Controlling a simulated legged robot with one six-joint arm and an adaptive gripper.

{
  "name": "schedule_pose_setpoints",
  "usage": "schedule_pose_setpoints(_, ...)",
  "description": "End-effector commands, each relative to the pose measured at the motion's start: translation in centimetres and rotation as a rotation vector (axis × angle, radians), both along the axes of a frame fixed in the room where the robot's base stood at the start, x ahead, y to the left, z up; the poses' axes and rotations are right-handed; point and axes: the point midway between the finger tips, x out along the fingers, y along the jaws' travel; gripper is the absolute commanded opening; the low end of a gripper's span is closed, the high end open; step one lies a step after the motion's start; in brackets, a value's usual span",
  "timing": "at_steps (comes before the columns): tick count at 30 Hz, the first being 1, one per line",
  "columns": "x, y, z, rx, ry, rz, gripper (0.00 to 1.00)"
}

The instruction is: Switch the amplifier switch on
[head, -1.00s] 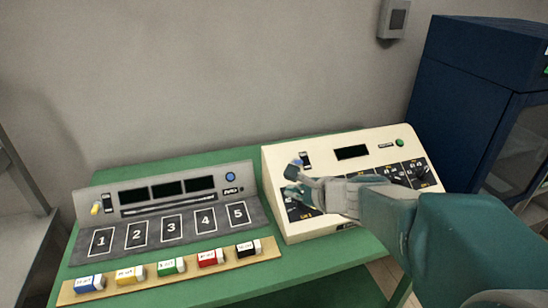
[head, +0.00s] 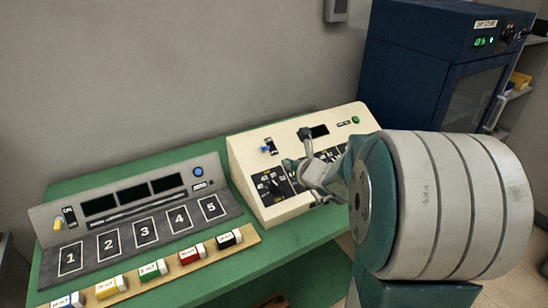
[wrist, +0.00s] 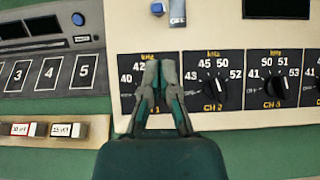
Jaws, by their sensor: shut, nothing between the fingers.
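A cream amplifier console (head: 250,183) stands on the green table. A blue switch (head: 266,149) is at its upper left, beside an on/off label; I cannot tell which way it is set. The switch also shows at the top edge of the wrist view (wrist: 158,8), cut off by the frame. My gripper (wrist: 160,72) is shut and empty. In the wrist view its fingertips lie below the switch and cover part of the leftmost channel dial (wrist: 128,75). In the head view my arm hides the console's lower right part.
A grey console (head: 130,205) with numbered squares and a yellow switch (head: 57,224) stands left of the cream one. Several coloured labelled blocks lie on a wooden strip (head: 215,248) in front. A dark blue dry-store cabinet (head: 415,70) stands at the right.

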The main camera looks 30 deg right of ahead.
Motion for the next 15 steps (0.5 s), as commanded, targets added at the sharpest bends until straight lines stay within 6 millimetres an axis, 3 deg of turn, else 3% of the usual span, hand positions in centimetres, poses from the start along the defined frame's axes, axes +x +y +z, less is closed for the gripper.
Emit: schedule_pose_setpoints(15,7.3,0.4,-2.9,-0.001,0.002,0.004,0.00)
